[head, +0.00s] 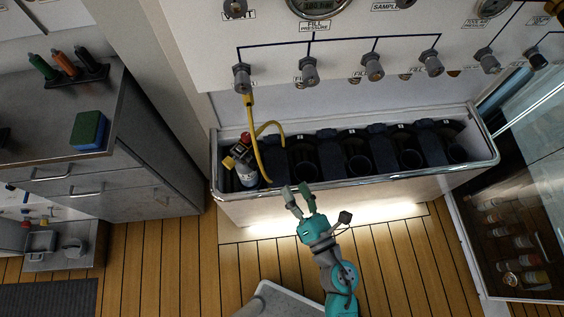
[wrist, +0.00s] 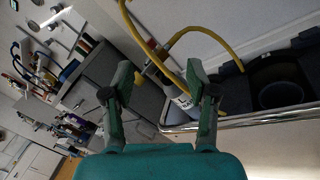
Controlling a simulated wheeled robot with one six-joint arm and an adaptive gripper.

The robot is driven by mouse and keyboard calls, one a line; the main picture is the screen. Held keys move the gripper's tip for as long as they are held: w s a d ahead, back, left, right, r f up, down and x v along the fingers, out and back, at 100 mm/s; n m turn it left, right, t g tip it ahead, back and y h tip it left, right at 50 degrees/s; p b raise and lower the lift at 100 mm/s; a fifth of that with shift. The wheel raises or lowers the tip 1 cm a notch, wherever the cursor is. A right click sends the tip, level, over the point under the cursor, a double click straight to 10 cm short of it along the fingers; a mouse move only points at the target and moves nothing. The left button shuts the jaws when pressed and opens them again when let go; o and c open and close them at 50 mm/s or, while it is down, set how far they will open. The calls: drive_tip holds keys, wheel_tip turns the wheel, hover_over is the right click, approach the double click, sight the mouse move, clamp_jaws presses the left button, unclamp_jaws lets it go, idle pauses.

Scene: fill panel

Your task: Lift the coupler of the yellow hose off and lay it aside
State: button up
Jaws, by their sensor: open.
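The yellow hose (head: 257,150) hangs from the leftmost fill fitting on the panel, dips to the trough's front edge and loops back up. Its loop also shows in the wrist view (wrist: 208,33). A pale cylinder (head: 247,177) stands in the leftmost bay, with the coupler and valve parts (head: 241,153) on top. The cylinder shows between my fingers in the wrist view (wrist: 183,99); the coupler's exact outline is hard to tell there. My gripper (head: 297,194) is open and empty, in front of the trough's front rim, right of and apart from the cylinder.
The metal-rimmed trough (head: 390,181) has several dark bays to the right. Fill fittings line the panel (head: 211,62) above. A steel counter (head: 52,145) with a sponge (head: 89,130) stands left. A glass-topped case (head: 515,215) stands right.

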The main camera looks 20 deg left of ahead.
sight(248, 140)
drive_tip(key=w+a+n+g, duration=0.1)
drive_tip(key=w+a+n, duration=0.2)
drive_tip(key=a, duration=0.3)
drive_tip(key=w+a+n+g+y, duration=0.1)
drive_tip(key=w+a+n, duration=0.2)
drive_tip(key=a, duration=0.4)
drive_tip(key=w+a+n+g, duration=0.1)
drive_tip(key=w+a+n, duration=0.2)
drive_tip(key=a, duration=0.3)
drive_tip(key=shift+w+a+f+n, duration=0.2)
drive_tip(key=shift+a+f+n, duration=0.05)
drive_tip(key=shift+f+n, duration=0.05)
clamp_jaws()
